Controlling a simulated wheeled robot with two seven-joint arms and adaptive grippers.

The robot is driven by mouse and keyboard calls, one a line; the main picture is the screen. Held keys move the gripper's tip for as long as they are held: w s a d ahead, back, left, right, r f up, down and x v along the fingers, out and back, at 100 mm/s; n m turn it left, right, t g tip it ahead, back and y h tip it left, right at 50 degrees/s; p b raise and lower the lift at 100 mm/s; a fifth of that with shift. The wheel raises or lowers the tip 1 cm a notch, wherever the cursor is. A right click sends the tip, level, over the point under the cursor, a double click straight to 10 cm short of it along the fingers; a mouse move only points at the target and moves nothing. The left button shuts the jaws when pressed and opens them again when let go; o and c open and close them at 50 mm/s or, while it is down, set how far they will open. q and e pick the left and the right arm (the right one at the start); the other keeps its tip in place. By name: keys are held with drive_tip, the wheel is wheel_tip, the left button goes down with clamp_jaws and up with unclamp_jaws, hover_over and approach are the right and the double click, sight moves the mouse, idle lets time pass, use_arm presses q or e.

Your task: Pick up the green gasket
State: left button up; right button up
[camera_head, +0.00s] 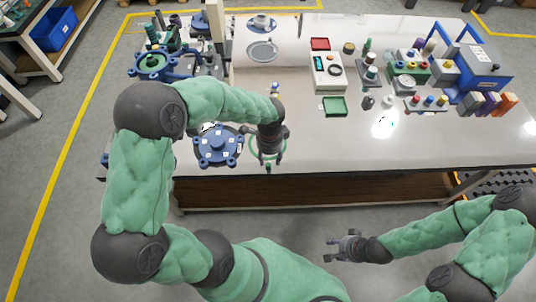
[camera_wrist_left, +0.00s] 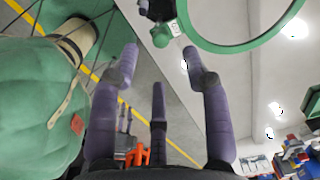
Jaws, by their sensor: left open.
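The green gasket (camera_head: 250,149) is a thin ring with a small tab, lying near the front edge of the table. It also shows at the top of the left wrist view (camera_wrist_left: 232,49), with its tab towards the left. My left gripper (camera_head: 267,158) is over the ring in the head view and partly hides it. In the left wrist view its purple-grey fingers (camera_wrist_left: 160,62) are spread and empty, with the gasket beyond their tips. My right gripper (camera_head: 336,248) is off the table, in front of it, with its fingers apart and empty.
A blue bolted flange (camera_head: 217,147) lies just left of the gasket. A tester (camera_head: 328,72), a green tray (camera_head: 335,106) and a blue toolbox (camera_head: 484,70) stand further back and right. The front right of the table (camera_head: 440,145) is clear.

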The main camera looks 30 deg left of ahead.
sight(268, 164)
use_arm(q)
drive_tip(key=f, duration=0.1)
drive_tip(key=f+b, duration=0.2)
drive_tip(key=f, duration=0.1)
drive_tip(key=shift+a, duration=0.25)
drive_tip(key=shift+f+b, duration=0.3)
drive_tip(key=shift+f, duration=0.25)
clamp_jaws()
